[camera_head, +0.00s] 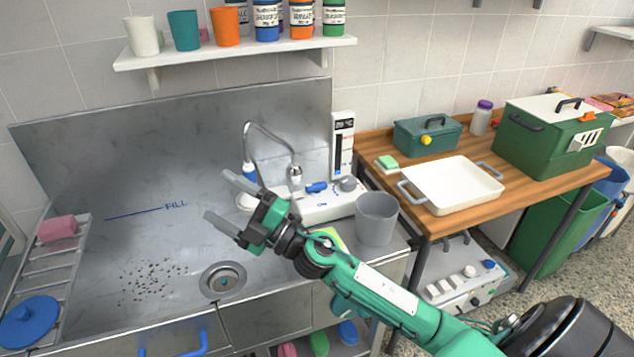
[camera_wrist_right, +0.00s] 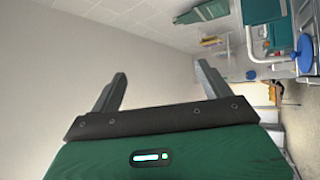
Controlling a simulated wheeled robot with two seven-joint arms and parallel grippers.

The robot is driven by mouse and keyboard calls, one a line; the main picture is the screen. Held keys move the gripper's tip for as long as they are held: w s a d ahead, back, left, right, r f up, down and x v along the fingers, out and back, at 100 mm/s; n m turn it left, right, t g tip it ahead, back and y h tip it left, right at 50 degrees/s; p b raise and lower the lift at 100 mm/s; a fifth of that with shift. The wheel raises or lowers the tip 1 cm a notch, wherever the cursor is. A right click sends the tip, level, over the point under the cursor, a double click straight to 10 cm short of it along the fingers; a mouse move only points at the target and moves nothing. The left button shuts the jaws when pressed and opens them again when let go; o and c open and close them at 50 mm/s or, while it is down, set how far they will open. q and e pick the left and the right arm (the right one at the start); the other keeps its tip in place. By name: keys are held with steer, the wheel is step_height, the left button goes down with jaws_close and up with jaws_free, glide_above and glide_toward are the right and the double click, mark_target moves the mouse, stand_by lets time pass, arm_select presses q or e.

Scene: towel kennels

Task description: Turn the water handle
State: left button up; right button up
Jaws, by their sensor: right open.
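The bent metal faucet (camera_head: 263,126) stands at the back right of the steel sink, with a blue collar (camera_head: 249,174) low on its left side. A blue lever (camera_head: 317,187) sits on the white unit (camera_head: 325,205) right of the faucet; I cannot tell for sure which blue part is the water handle. My right gripper (camera_head: 215,194) is open and empty over the sink, left of the lever and in front of the faucet. In the right wrist view its two fingers (camera_wrist_right: 157,85) are spread with nothing between them. My left gripper is out of view.
A grey cup (camera_head: 376,219) stands right of my right gripper, close to my forearm. The drain (camera_head: 223,280) lies below. A rack with a pink sponge (camera_head: 57,228) is at the left. A wooden table (camera_head: 450,218) with a white tray (camera_head: 455,184) stands right.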

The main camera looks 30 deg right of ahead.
steer(key=a+n+g+y, duration=0.3)
steer(key=n+g+y, duration=0.1)
steer(key=n+g, duration=0.35)
steer(key=n+g+h, duration=0.3)
steer(key=g+h, duration=0.4)
steer(key=h, duration=1.2)
glide_toward(317, 184)
steer(key=p+x, duration=0.2)
steer(key=x, duration=0.5)
steer(key=shift+w+f+p, duration=0.15)
steer(key=shift+f+p, duration=0.15)
steer(key=shift+w+f, duration=0.2)
steer(key=shift+f, duration=0.35)
steer(key=shift+n, duration=0.25)
